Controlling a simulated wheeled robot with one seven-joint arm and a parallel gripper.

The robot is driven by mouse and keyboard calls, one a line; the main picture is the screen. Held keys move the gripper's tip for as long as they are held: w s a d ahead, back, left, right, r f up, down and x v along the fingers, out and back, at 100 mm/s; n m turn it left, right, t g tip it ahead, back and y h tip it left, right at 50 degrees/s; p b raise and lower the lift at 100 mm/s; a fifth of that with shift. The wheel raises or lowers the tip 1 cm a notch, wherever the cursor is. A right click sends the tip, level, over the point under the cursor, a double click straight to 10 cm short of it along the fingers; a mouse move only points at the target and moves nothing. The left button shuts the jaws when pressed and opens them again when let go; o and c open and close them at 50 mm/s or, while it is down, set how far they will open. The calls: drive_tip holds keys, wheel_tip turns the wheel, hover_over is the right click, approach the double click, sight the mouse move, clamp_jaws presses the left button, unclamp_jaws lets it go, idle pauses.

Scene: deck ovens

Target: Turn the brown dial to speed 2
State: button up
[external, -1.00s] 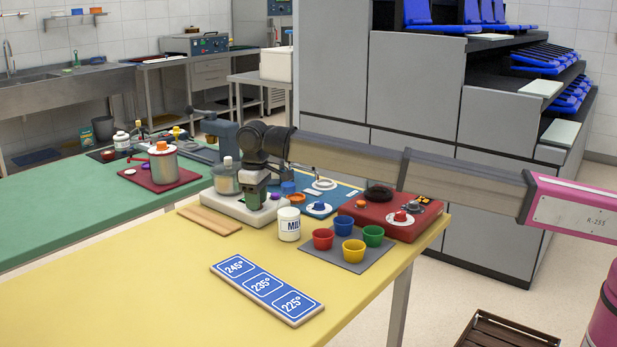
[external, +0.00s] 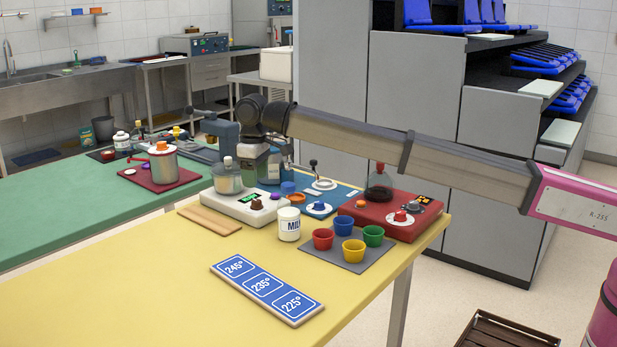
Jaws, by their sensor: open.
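The brown dial (external: 256,203) sits on the front right of the white appliance (external: 238,211), beside a small green display (external: 246,198) whose reading is too small to make out. A purple button (external: 275,196) is to the dial's right. My gripper (external: 262,181) is open and empty, above and behind the dial and clear of it. Its fingertips are small and hard to separate from the things behind.
Red (external: 399,216) and blue (external: 319,207) dials sit on the red and blue units. Several coloured cups stand on a grey mat (external: 340,258). The yellow table's front left is clear.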

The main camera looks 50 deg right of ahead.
sight(256, 201)
drive_tip(key=shift+r, duration=1.95)
wheel_tip(256, 201, down, 11)
drive_tip(key=n, duration=1.3)
drive_tip(key=c, duration=0.9)
